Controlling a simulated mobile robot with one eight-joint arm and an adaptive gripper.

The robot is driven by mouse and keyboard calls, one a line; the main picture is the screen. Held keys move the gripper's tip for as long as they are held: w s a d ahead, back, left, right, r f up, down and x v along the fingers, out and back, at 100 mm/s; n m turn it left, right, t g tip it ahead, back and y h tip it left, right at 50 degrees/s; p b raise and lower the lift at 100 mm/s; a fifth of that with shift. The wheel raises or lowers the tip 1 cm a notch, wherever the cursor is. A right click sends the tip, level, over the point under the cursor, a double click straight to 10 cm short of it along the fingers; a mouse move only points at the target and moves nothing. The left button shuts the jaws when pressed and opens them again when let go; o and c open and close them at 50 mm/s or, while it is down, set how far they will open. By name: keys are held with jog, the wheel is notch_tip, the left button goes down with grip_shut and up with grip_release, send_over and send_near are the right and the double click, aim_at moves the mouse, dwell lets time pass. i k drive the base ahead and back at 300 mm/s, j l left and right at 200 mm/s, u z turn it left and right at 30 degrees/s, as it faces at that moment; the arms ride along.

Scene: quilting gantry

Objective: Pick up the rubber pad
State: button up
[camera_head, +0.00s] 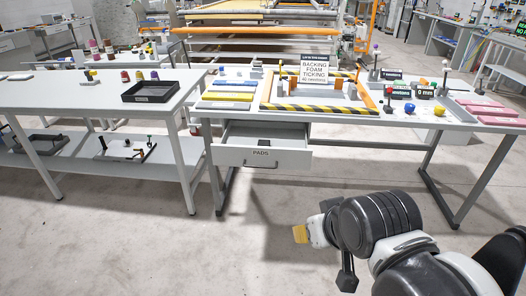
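A drawer (262,158) labelled PADS stands open under the front of the right-hand table. A small dark piece (263,142), which looks like the rubber pad, lies inside it near the front, partly hidden by the drawer's front panel. My gripper (300,234) is low in front of the table, to the right of the drawer in the picture and apart from it. A yellow part shows at its end; I cannot tell whether this is a fingertip or something held. The fingers are not clear enough to show open or shut.
The right-hand table holds a black-and-yellow striped frame (318,109), a sign (314,69), coloured strips (228,96) and several small parts. The left-hand table carries a black tray (151,92) and spools. Table legs (215,184) flank the drawer. The floor in front is clear.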

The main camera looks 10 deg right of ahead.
aim_at(261, 142)
jog(key=i+l+u, duration=0.1)
jog(key=l, duration=0.3)
jog(key=i+l+u, duration=0.1)
jog(key=i+l, duration=0.15)
jog(key=l, duration=0.15)
jog(key=i+l+u, duration=0.1)
jog(key=l, duration=0.3)
jog(key=i+l+u, duration=0.1)
jog(key=i+l, duration=0.15)
jog(key=l, duration=0.15)
jog(key=i+l, duration=0.1)
jog(key=l, duration=0.35)
jog(key=i+l+u, duration=0.15)
jog(key=l, duration=0.25)
jog(key=i+l+u, duration=0.1)
jog(key=l, duration=0.35)
